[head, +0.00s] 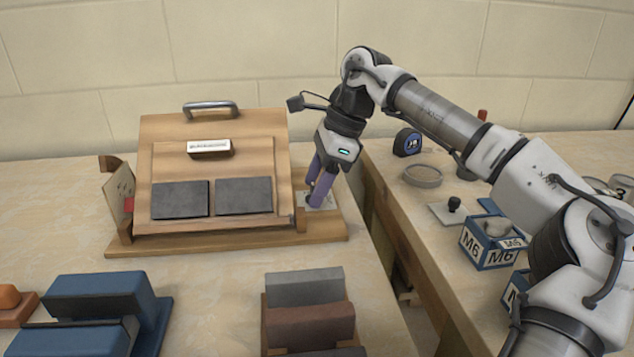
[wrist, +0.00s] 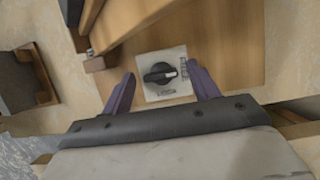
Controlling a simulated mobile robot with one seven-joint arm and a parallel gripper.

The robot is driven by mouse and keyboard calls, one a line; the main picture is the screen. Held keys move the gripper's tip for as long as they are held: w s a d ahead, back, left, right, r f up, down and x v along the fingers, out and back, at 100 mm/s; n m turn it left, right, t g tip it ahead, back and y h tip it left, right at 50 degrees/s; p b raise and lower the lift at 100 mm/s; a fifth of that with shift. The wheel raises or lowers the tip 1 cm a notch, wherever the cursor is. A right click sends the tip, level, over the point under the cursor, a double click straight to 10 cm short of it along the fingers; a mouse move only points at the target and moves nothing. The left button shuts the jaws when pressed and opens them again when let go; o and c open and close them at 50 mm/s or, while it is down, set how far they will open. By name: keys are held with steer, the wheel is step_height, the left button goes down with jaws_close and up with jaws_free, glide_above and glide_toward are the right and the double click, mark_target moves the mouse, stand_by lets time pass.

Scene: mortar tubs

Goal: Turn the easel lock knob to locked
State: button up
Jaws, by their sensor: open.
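The easel lock knob (wrist: 158,73) is a black round knob with a white pointer mark, on a pale square plate (wrist: 150,94). Its pointer faces right, toward small lettering at the plate's right edge. More lettering runs along the bottom edge; I cannot read either. My gripper (wrist: 161,76) is open, with its purple fingers on either side of the knob, apart from it as far as I can tell. In the head view my gripper (head: 314,190) points down at the right end of the wooden easel (head: 275,140); the plate (head: 328,203) shows partly and the fingers hide the knob.
The easel's base (head: 230,238) rests on the left bench. Blue blocks (head: 100,295) and a rack of grey and brown blocks (head: 305,290) stand in front. A gap separates the right bench, which holds a tape measure (head: 408,142) and M6 boxes (head: 490,245).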

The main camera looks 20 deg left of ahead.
steer(key=c, duration=1)
steer(key=shift+m, duration=0.3)
steer(key=m+t, duration=0.1)
steer(key=m, duration=0.2)
steer(key=shift+s+t, duration=0.1)
steer(key=shift+t, duration=0.2)
steer(key=m+t, duration=0.1)
steer(key=m, duration=0.1)
steer(key=m+b, duration=0.1)
steer(key=m, duration=0.1)
steer(key=shift+s+m+t, duration=0.1)
steer(key=shift+m+t, duration=0.3)
steer(key=m+t+b, duration=0.1)
steer(key=m, duration=0.2)
steer(key=shift+s+f+m+h, duration=0.1)
steer(key=shift+m+h, duration=0.3)
steer(key=shift+a+m+t+h+b, duration=0.1)
steer(key=shift+m+t+h+b, duration=0.2)
steer(key=shift+m, duration=0.75)
steer(key=shift+a+m+t+h+b, duration=0.1)
steer(key=shift+m+t+h+b, duration=0.2)
steer(key=shift+m, duration=0.75)
